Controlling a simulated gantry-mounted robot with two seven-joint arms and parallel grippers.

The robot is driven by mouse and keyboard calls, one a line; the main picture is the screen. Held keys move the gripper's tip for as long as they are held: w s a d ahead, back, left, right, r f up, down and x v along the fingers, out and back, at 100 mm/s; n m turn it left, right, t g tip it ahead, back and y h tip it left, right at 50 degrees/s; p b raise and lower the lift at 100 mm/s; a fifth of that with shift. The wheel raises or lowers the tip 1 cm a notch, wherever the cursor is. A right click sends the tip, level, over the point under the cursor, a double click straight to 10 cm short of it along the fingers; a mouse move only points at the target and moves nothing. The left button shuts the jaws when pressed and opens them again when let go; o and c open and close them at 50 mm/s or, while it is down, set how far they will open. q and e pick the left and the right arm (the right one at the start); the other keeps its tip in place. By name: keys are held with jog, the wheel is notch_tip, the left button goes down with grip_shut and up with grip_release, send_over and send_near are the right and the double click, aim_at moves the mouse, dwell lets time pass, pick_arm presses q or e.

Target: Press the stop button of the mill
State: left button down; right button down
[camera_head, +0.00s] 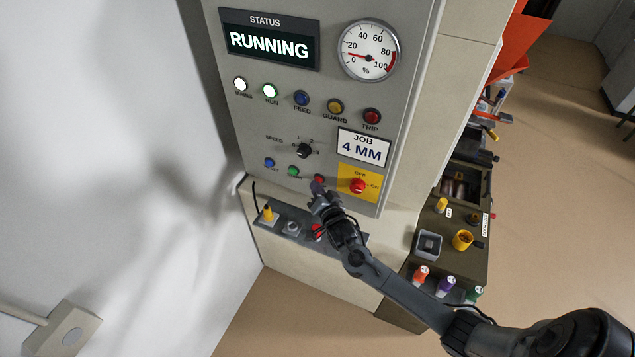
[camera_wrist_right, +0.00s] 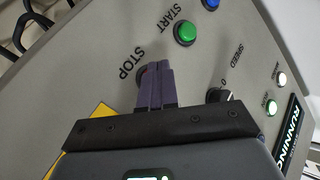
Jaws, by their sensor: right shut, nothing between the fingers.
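The mill's control panel (camera_head: 290,120) is grey and its status display (camera_head: 268,43) reads RUNNING. The red stop button (camera_head: 319,180) sits at the right end of the lower button row, beside the green start button (camera_head: 293,171). My right gripper (camera_head: 316,187) is shut and empty, with its fingertips at the stop button. In the right wrist view the shut fingers (camera_wrist_right: 157,85) cover most of the button under the STOP label; a little red shows beside the tips. I cannot tell whether they touch it. My left gripper is not in view.
A red rotary switch (camera_head: 358,186) on a yellow plate is just right of the stop button. A speed knob (camera_head: 304,151) is above it. A shelf (camera_head: 292,228) with small controls juts out below. A dark bench (camera_head: 455,215) with coloured containers stands to the right.

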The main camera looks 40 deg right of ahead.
jog(key=shift+s+a+p, duration=0.35)
jog(key=shift+a+p, duration=0.1)
jog(key=shift+a, duration=0.5)
jog(key=a, duration=0.1)
jog(key=s+a+p, duration=0.1)
jog(key=a, duration=0.1)
jog(key=s+a+p, duration=0.1)
jog(key=a, duration=0.1)
jog(key=shift+s+a, duration=0.2)
dwell(0.8)
